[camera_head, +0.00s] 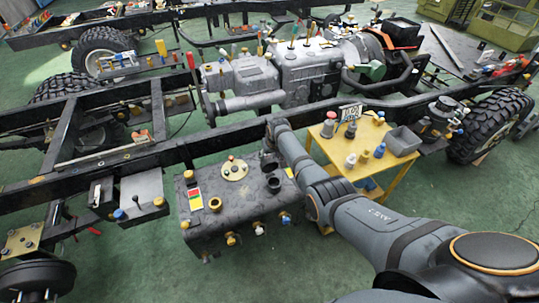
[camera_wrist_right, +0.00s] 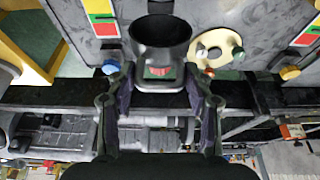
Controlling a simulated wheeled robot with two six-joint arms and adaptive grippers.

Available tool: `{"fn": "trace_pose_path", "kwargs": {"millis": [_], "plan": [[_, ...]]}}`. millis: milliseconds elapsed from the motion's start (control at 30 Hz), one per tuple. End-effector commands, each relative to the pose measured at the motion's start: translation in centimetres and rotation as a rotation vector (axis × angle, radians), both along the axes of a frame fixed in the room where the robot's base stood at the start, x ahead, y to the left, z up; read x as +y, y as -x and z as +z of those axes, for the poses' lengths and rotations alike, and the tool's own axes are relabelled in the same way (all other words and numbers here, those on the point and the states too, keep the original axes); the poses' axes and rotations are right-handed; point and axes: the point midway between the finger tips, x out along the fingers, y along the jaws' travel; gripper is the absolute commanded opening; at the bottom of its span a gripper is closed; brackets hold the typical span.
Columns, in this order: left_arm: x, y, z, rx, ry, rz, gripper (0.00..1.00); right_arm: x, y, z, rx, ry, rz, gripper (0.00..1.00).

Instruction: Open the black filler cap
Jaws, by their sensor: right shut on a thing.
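The grey tank (camera_head: 240,205) hangs beside the chassis rail. The black filler cap (camera_wrist_right: 160,35) is a round, dark cup shape with a small red mark on its grey base in the right wrist view. It looks tilted up, with its hollow side showing. My right gripper (camera_wrist_right: 158,76) is shut on its base, one finger at each side. In the head view the right gripper (camera_head: 270,148) is small and dark at the tank's rear edge, partly hidden by my arm. A dark round neck (camera_head: 273,185) stands on the tank just in front. My left gripper is out of view.
A tan round flange (camera_head: 235,170) and a brass ring (camera_head: 215,204) sit on the tank top. The black chassis rail (camera_head: 220,143) runs close behind. A yellow table (camera_head: 385,178) with bottles and a grey bin (camera_head: 403,141) stands right of my arm.

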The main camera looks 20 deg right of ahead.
Motion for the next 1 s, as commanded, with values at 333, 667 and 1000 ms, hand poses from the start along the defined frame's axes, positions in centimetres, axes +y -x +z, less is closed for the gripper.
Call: {"fn": "trace_pose_path", "kwargs": {"millis": [333, 667, 1000], "plan": [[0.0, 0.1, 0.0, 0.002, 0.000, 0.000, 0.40, 0.0, -0.5, 0.6, -0.017, 0.000, 0.000, 0.70], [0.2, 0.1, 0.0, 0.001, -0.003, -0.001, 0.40, 0.0, -0.3, 0.3, -0.009, 0.000, 0.000, 0.73], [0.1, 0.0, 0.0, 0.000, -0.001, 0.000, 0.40, -0.1, 1.2, 4.0, -0.012, 0.001, 0.000, 0.73]]}}
